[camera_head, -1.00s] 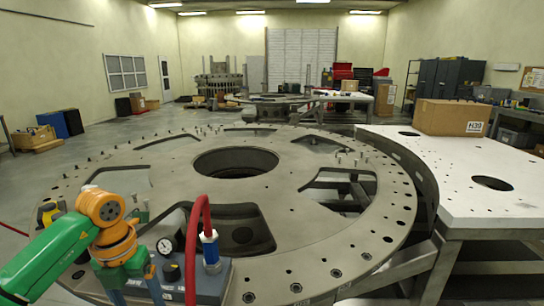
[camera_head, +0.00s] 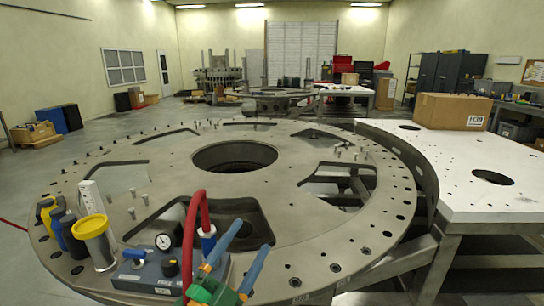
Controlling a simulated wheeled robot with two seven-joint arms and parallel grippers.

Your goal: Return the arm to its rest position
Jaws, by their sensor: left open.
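My left gripper (camera_head: 250,236) is at the bottom middle of the head view. Its green body is cut by the lower edge and its two blue fingers point up and to the right. The fingers are apart, with nothing between them. Most of my left arm is out of view. The gripper appears in front of the large grey turret plate (camera_head: 150,168), just right of a grey box with a gauge (camera_head: 150,272) and a red hose (camera_head: 191,235). Whether it touches the box cannot be told. My right gripper is not in view.
A yellow-topped container (camera_head: 96,240), dark bottles (camera_head: 70,237) and a white upright piece (camera_head: 91,198) stand on the plate at the left. Several bolts stand on the plate. A white-topped table (camera_head: 455,165) at the right carries a cardboard box (camera_head: 450,111).

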